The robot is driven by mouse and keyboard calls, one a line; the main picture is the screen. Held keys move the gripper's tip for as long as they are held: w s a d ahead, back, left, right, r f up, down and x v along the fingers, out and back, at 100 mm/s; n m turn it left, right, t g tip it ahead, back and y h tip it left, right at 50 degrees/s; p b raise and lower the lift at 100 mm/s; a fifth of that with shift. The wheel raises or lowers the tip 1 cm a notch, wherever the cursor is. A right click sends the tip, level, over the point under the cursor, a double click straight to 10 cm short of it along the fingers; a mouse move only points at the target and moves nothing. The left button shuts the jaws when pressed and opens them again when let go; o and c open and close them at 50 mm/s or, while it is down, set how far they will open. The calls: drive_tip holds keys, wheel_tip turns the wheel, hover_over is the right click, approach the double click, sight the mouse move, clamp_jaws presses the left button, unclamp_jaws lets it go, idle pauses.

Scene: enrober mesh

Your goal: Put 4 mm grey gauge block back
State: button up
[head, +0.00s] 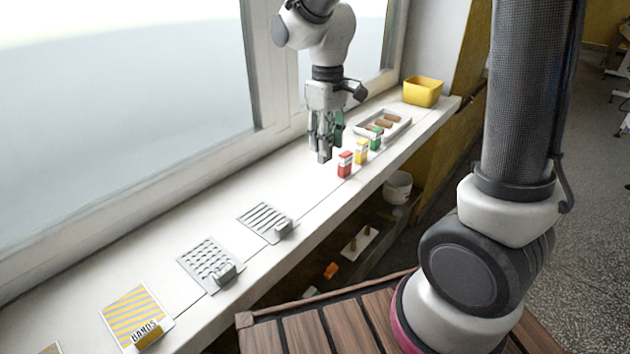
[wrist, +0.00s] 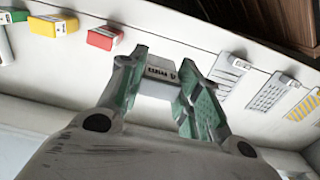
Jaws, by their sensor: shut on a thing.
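My gripper (head: 322,140) is shut on the grey gauge block (head: 325,157), fingertips pointing down at the white sill, left of the red block (head: 345,165). In the wrist view the grey block (wrist: 158,70) sits between the green-padded fingers, with a small printed label facing up; I cannot read it surely. Whether it touches the sill is unclear. The red, yellow (head: 361,152) and green (head: 376,139) blocks stand in a row along the sill's front edge. The red block (wrist: 104,38) and yellow block (wrist: 52,25) also show in the wrist view.
A tray (head: 405,122) with brown bars and a yellow bin (head: 422,91) stand farther along the sill. Towards the near end lie a slotted plate (head: 262,215), a perforated plate (head: 205,258) and a yellow-striped plate (head: 130,308). The window runs along the back. Bare sill lies between gripper and slotted plate.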

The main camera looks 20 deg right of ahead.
sight(326, 161)
wheel_tip(326, 161, down, 9)
idle(0.3)
drive_tip(key=o, duration=1.2)
drive_tip(key=shift+f, duration=0.15)
drive_tip(key=shift+c, duration=0.2)
wheel_tip(326, 161, up, 11)
drive_tip(key=shift+r, duration=0.2)
drive_tip(key=shift+d+r, duration=0.1)
drive_tip(key=shift+r, duration=0.45)
drive_tip(key=s+d+r+m+t, duration=0.2)
drive_tip(key=s+d+r+m, duration=0.1)
drive_tip(key=s+d, duration=0.4)
drive_tip(key=s+d+r+m+t, duration=0.2)
drive_tip(key=s+d, duration=0.5)
drive_tip(key=s, duration=0.5)
wheel_tip(326, 161, up, 2)
drive_tip(key=shift+d+r+m, duration=0.25)
drive_tip(key=shift+d+m, duration=0.1)
drive_tip(key=shift+m, duration=0.55)
